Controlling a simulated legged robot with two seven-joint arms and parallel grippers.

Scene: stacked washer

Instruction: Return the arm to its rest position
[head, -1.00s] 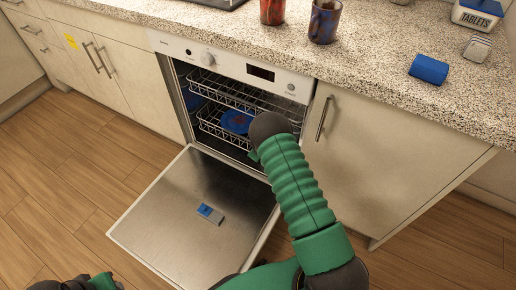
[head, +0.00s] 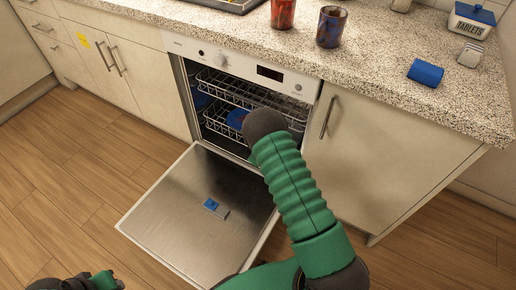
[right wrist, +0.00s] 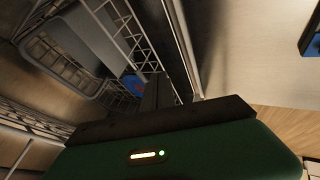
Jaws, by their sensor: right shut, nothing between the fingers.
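My right arm (head: 297,200), green and ribbed, reaches from the bottom of the head view to the open dishwasher. Its gripper is hidden behind the arm there. In the right wrist view my right gripper (right wrist: 166,92) is shut and empty, close to the wire racks and the inner side wall. My left gripper (head: 92,283) shows only partly at the bottom left edge of the head view; its jaws cannot be made out. A blue dish (head: 237,118) sits in the dishwasher rack, and a blue piece (right wrist: 133,84) shows past the fingers in the wrist view.
The dishwasher door (head: 180,225) is folded down, with a small blue-and-grey block (head: 215,208) on it. The upper wire rack (head: 235,90) is close to the arm. The left floor is clear.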

